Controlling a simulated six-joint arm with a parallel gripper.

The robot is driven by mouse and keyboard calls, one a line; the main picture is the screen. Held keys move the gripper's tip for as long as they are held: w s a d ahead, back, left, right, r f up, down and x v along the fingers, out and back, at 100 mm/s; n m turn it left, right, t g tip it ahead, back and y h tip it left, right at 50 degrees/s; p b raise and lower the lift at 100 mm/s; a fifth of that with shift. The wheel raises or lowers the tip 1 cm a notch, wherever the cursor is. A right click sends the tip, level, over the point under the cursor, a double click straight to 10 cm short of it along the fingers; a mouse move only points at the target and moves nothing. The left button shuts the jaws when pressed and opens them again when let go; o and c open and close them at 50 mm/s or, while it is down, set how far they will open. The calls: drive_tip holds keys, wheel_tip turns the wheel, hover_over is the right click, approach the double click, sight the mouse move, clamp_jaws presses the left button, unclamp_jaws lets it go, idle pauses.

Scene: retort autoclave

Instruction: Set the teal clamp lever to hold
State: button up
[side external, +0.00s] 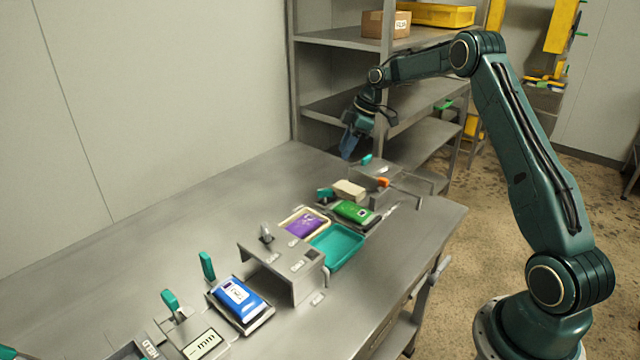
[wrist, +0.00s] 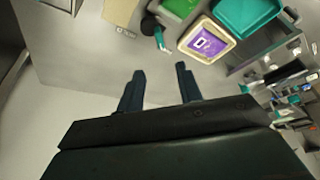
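Several teal levers stand along the bench, and I cannot tell for certain which is the clamp lever. In the side view, one upright teal lever (side external: 206,265) is beside the blue pouch, and another teal lever (side external: 170,300) is at the front left. A small teal-handled piece (side external: 325,194) is by the beige block; its teal handle (wrist: 160,38) also shows in the wrist view. Another teal handle (side external: 366,160) is on the far metal fixture. My gripper (side external: 348,146) is above the far end of the bench. Its fingers (wrist: 160,72) are apart, with nothing between them.
A blue pouch (side external: 238,295), a purple pouch (side external: 306,224) in a cream tray, a teal tray (side external: 338,246) and a green pouch (side external: 355,212) line the bench. A metal bridge (side external: 275,262) rises between them. A shelf rack (side external: 335,108) stands behind. The bench's left side is clear.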

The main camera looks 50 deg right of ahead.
sight(326, 190)
drive_tip(key=shift+f, duration=0.15)
drive_tip(key=x, duration=1.3)
drive_tip(key=shift+w+a+f, duration=0.1)
drive_tip(key=shift+w+f, duration=0.05)
drive_tip(key=shift+f, duration=0.15)
drive_tip(key=shift+c, duration=0.2)
clamp_jaws()
